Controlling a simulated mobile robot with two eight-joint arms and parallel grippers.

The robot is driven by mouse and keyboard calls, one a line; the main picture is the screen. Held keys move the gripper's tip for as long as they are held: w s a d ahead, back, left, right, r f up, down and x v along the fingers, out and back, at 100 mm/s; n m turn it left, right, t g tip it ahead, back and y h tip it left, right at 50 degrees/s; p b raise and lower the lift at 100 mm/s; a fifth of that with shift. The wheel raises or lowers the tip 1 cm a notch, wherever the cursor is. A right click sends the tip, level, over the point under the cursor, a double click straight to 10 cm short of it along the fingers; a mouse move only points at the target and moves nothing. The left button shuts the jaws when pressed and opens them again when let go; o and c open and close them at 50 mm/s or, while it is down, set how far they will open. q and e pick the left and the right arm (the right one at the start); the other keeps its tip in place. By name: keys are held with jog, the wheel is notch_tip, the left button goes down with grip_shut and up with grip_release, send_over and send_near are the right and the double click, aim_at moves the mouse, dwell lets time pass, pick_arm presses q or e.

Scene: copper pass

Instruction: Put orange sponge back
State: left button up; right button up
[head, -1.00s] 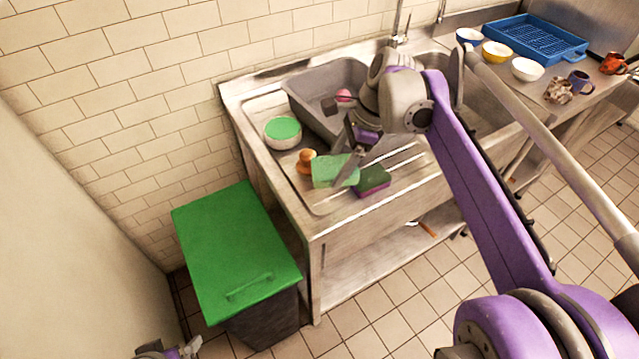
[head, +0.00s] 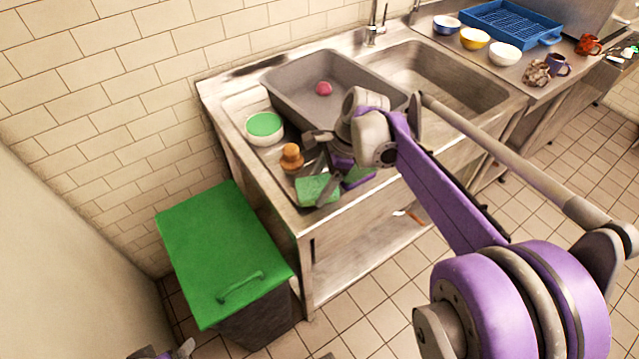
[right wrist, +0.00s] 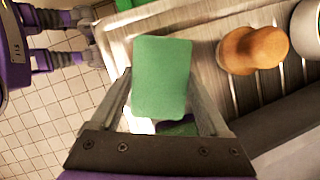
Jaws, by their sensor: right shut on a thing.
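My right gripper (head: 322,178) is shut on a green-topped sponge (head: 318,191), near the front left of the steel draining board (head: 284,192). The right wrist view shows the sponge's flat green face (right wrist: 162,65) between the two fingers (right wrist: 162,85). No orange shows on it, and its other side is hidden. A second sponge (head: 358,177), green on top and purple below, lies just right of it, partly hidden by the gripper. My left gripper (head: 180,350) is cut off at the bottom edge, and its jaws are unclear.
An orange-brown knobbed brush (head: 291,155) and a white bowl with a green inside (head: 264,127) are close by. A grey basin (head: 290,95) holds a pink thing (head: 323,88). A green-lidded bin (head: 220,245) stands left. Bowls and a blue rack (head: 510,32) are at far right.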

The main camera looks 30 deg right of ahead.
jog(key=shift+f, duration=0.35)
jog(key=o, duration=1.2)
jog(key=shift+c, duration=0.2)
jog(key=shift+r, duration=0.3)
jog(key=p+v, duration=0.1)
jog(key=v, duration=1.1)
jog(key=s+a+f+n+t+h, duration=0.2)
jog(key=s+a+f+n, duration=0.4)
jog(key=n, duration=0.4)
jog(key=s+a+f+n+t+h, duration=0.1)
jog(key=s+a+f+n+h, duration=0.1)
jog(key=s+a+f+n, duration=0.4)
jog(key=s+f+n, duration=0.3)
jog(key=f+n, duration=0.1)
jog(key=n, duration=0.1)
jog(key=shift+f+n+t, duration=0.3)
jog(key=shift+t, duration=0.1)
